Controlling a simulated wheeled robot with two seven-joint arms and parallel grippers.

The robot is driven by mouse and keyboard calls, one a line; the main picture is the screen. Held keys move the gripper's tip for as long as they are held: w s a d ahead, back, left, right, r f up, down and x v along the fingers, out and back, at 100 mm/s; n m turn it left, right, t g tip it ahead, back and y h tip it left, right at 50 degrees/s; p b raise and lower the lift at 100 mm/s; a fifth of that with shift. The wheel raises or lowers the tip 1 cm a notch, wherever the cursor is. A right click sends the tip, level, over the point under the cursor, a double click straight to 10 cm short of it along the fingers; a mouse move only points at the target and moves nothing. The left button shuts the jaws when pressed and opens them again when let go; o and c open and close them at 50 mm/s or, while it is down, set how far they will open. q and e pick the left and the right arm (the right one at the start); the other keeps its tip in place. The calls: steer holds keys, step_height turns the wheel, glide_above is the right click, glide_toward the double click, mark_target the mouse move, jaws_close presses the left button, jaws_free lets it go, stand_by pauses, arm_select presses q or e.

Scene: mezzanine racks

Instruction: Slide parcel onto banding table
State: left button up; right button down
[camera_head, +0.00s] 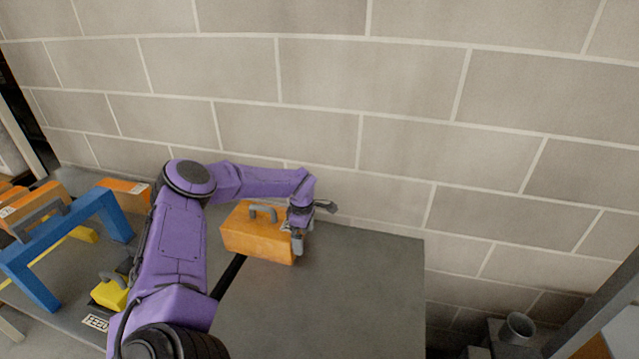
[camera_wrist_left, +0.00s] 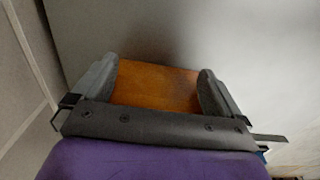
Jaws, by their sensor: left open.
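The orange parcel (camera_head: 252,238), a block with a grey handle on top, sits at the near-left edge of the dark grey table (camera_head: 335,300), by the dark gap beside another grey surface. My left gripper (camera_head: 302,222) is at the parcel's right end, its arm reaching over from the left. In the left wrist view the orange parcel (camera_wrist_left: 155,86) shows between the two spread grey fingers of my left gripper (camera_wrist_left: 157,84). The gripper is open; whether the fingers touch the parcel cannot be told. My right gripper is out of view.
A blue arch-shaped frame (camera_head: 102,212), orange boxes (camera_head: 125,190) and a yellow block with a handle (camera_head: 110,293) stand on the left surface. A block wall (camera_head: 400,100) runs behind. The right table is clear to the parcel's right. A metal cylinder (camera_head: 517,327) stands lower right.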

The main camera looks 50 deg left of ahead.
arm_select(q)
steer(key=shift+s+a, duration=0.25)
steer(key=shift+a, duration=0.15)
stand_by(0.3)
steer(key=shift+w+d+f+b, duration=0.1)
steer(key=shift+w+d+b, duration=0.25)
steer(key=shift+d, duration=0.3)
steer(key=shift+w+d, duration=0.5)
steer(key=shift+d, duration=0.2)
step_height(320, 180, up, 13)
steer(key=p, duration=0.9)
